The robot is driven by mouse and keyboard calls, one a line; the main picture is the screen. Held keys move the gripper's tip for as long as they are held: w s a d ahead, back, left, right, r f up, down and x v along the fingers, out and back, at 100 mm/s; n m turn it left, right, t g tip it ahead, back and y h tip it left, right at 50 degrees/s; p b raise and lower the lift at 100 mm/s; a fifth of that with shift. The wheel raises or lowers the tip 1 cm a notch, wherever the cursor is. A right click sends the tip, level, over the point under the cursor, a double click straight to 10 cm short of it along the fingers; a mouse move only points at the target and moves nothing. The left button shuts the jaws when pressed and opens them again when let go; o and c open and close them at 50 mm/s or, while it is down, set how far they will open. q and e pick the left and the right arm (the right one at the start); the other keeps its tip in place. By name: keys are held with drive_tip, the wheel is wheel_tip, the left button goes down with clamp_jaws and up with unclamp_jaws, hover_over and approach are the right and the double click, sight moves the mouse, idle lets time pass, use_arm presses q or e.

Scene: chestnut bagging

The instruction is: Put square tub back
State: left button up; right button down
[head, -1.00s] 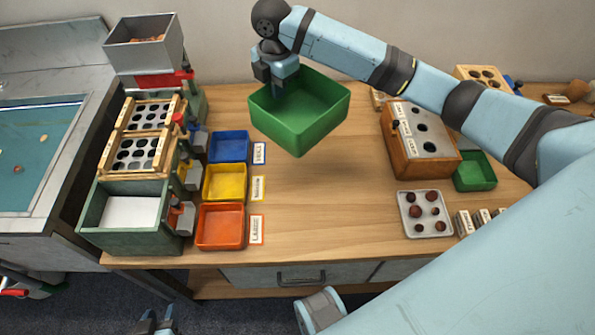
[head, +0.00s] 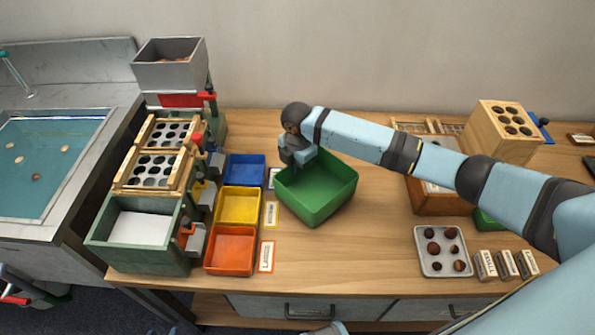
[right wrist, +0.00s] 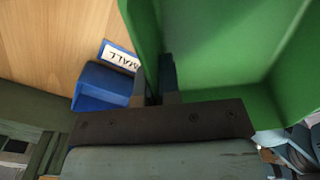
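The square green tub (head: 318,200) is upright, at or just above the middle of the wooden table, right of the coloured trays. I cannot tell whether its base touches the wood. My right gripper (head: 298,158) is at its far left rim. In the right wrist view, the fingers (right wrist: 157,82) are closed on either side of the wall of the tub (right wrist: 225,50).
Blue (head: 245,170), yellow (head: 238,206) and orange (head: 231,250) trays stand left with label cards. A white tray of chestnuts (head: 425,262), label blocks (head: 505,265) and a wooden holed box (head: 500,130) are right. The table front middle is clear.

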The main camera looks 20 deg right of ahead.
wheel_tip(320, 180, down, 2)
drive_tip(key=shift+f, duration=0.2)
use_arm(q)
drive_tip(key=shift+f, duration=0.1)
use_arm(e)
drive_tip(key=c, duration=1.3)
unclamp_jaws()
drive_tip(key=shift+c, duration=0.2)
use_arm(q)
drive_tip(key=shift+a, duration=0.1)
use_arm(e)
wheel_tip(320, 180, up, 11)
drive_tip(key=shift+f+p, duration=0.2)
drive_tip(key=shift+p, duration=0.45)
drive_tip(key=shift+r, duration=0.65)
use_arm(q)
drive_tip(key=shift+r, duration=0.3)
use_arm(e)
drive_tip(key=shift+r, duration=0.1)
